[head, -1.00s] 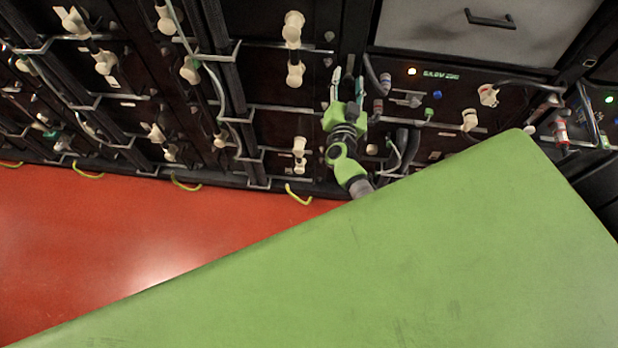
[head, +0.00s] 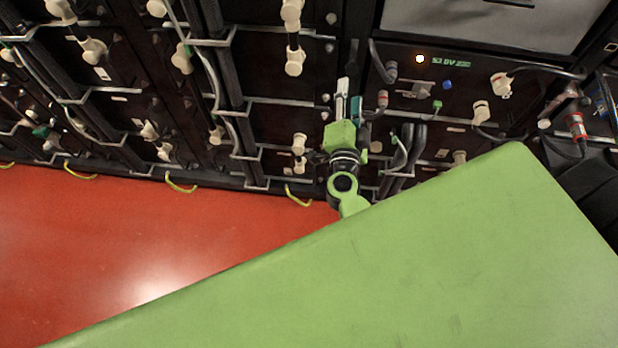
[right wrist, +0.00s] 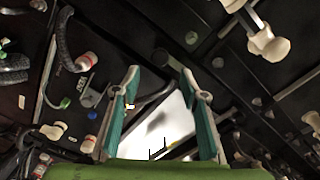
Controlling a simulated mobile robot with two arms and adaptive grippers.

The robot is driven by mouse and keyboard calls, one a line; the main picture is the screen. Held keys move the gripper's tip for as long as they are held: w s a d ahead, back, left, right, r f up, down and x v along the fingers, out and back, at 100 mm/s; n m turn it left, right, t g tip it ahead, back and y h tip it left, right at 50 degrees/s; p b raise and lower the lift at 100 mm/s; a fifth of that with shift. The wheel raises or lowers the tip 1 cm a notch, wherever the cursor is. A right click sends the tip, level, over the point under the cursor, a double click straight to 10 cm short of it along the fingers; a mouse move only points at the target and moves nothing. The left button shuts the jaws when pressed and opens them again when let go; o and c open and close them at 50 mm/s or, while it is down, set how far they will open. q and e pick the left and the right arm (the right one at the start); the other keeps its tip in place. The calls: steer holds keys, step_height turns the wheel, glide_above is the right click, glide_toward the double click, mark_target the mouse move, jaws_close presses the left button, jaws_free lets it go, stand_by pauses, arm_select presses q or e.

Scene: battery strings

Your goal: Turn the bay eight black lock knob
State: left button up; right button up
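The bays are dark panels with white connectors and small dark round knobs, one on the upper panel (head: 331,18) in the head view. Similar dark knobs show in the right wrist view (right wrist: 192,38). I cannot read bay numbers, so I cannot tell which knob is bay eight's. A dark rounded part shows beyond the fingertips. My left gripper is not in view.
White connectors (head: 294,62) stick out of the left bays. Yellow loops (head: 298,196) hang at the rack's foot. Red floor (head: 150,250) is clear.

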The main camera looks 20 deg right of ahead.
steer(key=s+a+f+n+y, duration=0.1)
steer(key=a+f+n+y, duration=0.1)
steer(key=f, duration=0.5)
steer(key=s+a+f+n+y+b, duration=0.1)
steer(key=s+a+f+n+y, duration=0.1)
steer(key=a+f, duration=0.4)
steer(key=s+a+f+n+g+y+b, duration=0.1)
steer(key=s+a+f+n+y, duration=0.1)
steer(key=a+f+n, duration=0.3)
step_height(320, 180, down, 4)
steer(key=shift+f+n+y, duration=0.25)
steer(key=shift+n+y, duration=0.25)
steer(key=shift+y, duration=0.3)
steer(key=shift+s, duration=0.1)
